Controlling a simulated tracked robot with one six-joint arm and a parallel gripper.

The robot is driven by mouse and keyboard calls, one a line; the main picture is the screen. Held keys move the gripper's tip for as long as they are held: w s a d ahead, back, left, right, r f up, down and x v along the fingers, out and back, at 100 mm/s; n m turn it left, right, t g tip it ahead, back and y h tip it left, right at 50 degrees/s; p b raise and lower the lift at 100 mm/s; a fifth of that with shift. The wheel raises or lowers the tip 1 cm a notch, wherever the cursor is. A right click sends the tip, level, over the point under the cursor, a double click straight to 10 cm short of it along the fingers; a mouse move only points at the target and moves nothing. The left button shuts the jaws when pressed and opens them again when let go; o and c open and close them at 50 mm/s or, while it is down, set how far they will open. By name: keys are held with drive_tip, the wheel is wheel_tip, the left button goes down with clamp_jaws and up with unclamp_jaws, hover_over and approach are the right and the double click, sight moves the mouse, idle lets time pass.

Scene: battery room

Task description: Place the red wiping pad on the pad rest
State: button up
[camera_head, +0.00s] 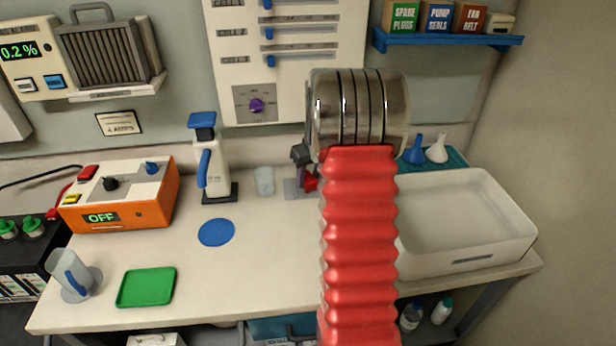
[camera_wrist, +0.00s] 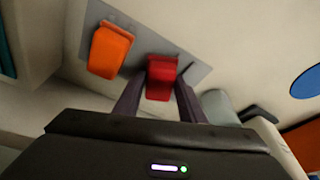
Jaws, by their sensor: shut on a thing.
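The red wiping pad (camera_wrist: 161,78) is between the two dark fingers of my gripper (camera_wrist: 160,92) in the wrist view. My gripper is shut on it. The pad lies over a grey plate (camera_wrist: 200,73), which looks like the pad rest, beside an orange pad (camera_wrist: 110,51). I cannot tell whether the red pad touches the plate. In the head view my gripper (camera_head: 302,160) points down at the back of the bench, with part of the red pad (camera_head: 311,183) showing below it and the grey plate (camera_head: 291,188) under it. The orange pad is hidden there by my arm.
A clear cup (camera_head: 264,180) stands close left of the plate, and a white spray bottle (camera_head: 213,170) farther left. A white basin (camera_head: 470,258) is at the right. A blue disc (camera_head: 216,232) and a green tray (camera_head: 146,287) lie on the bench (camera_head: 250,285). Its front middle is free.

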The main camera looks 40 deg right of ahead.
drive_tip(key=o, duration=1)
drive_tip(key=v, duration=1.2)
drive_tip(key=shift+a, duration=0.1)
